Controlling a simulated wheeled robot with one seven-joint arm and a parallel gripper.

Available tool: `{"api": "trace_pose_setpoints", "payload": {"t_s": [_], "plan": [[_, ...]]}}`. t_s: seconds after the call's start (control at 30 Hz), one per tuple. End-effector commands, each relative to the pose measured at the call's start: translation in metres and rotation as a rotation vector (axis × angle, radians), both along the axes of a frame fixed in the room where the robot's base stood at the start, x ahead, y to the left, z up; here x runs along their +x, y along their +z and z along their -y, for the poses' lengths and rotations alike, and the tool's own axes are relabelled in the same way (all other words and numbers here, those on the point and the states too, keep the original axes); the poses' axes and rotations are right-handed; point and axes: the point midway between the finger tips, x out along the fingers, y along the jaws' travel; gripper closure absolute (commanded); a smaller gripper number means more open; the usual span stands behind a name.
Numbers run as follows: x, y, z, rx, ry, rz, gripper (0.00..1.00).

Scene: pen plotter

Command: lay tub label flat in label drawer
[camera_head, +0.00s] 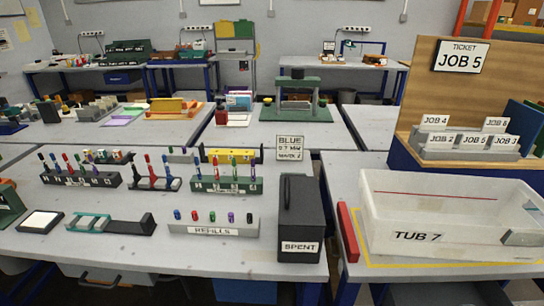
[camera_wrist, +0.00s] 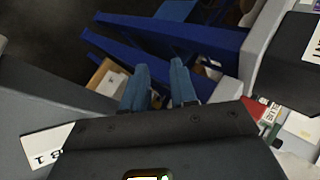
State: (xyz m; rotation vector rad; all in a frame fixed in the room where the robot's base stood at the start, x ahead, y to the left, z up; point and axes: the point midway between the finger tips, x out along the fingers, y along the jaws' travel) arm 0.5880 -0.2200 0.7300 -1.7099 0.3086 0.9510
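A clear white tub (camera_head: 400,205) stands on the right table, with "TUB 7" (camera_head: 418,236) in dark letters on its front. I cannot tell if that lettering is a loose label. A small grey piece (camera_head: 521,238) is at its right end. My gripper (camera_wrist: 160,82) shows only in the wrist view, as two blue fingers with a gap between them and nothing seen held. It points down over dark floor and blue beams. A white card ending in "B 1" (camera_wrist: 45,146) lies at left in that view, partly cut off. I cannot identify the label drawer.
A drawer front with a dark handle (camera_head: 100,281) shows under the left table. A black "SPENT" box (camera_head: 300,220) stands at that table's front right corner. A red bar (camera_head: 348,232) lies left of the tub. Job ticket holders (camera_head: 468,145) stand behind it.

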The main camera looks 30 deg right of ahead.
Motion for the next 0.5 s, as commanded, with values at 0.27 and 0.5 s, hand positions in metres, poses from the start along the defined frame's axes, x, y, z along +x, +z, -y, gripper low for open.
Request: {"api": "trace_pose_setpoints", "payload": {"t_s": [0.27, 0.5], "plan": [[-0.024, -0.017, -0.047, -0.159, 0.027, -0.054, 0.73], [-0.067, -0.007, -0.102, -0.432, 0.097, -0.058, 0.73]]}}
